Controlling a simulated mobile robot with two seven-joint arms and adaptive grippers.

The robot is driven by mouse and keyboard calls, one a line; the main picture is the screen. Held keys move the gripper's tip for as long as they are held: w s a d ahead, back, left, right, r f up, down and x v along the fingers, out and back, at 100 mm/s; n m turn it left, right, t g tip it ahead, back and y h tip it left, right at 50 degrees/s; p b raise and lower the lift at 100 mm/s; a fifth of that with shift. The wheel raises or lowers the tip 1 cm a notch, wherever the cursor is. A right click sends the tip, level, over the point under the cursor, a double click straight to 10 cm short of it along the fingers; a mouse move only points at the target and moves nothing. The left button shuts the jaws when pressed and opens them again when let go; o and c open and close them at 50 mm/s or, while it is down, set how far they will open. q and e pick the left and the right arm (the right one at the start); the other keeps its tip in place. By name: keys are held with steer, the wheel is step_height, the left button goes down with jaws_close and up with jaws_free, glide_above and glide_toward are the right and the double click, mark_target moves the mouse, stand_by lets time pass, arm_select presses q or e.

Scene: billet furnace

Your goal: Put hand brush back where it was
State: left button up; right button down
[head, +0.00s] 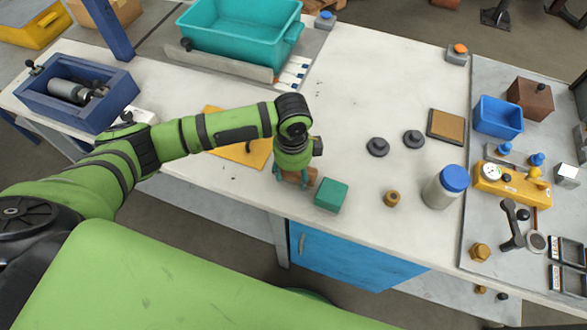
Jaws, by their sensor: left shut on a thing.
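My left gripper (294,179) points down at the front edge of the white bench (330,115). It is shut on a small brown piece (309,178), which I take to be the hand brush. Most of it is hidden by the gripper and wrist, and I cannot tell if it touches the bench top. A teal-green block (331,195) lies just right of the gripper. My right gripper is not in view.
A yellow sheet (240,150) lies behind my left forearm. Two dark round knobs (377,147), a brass piece (391,199) and a blue-capped jar (446,187) stand to the right. A teal bin (240,30) is at the back. The bench middle is clear.

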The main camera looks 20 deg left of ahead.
arm_select(q)
steer(key=o, duration=1)
steer(key=shift+f, duration=0.1)
steer(key=shift+r+b, duration=1.25)
steer(key=shift+r, duration=4.95)
steer(key=shift+f, duration=0.1)
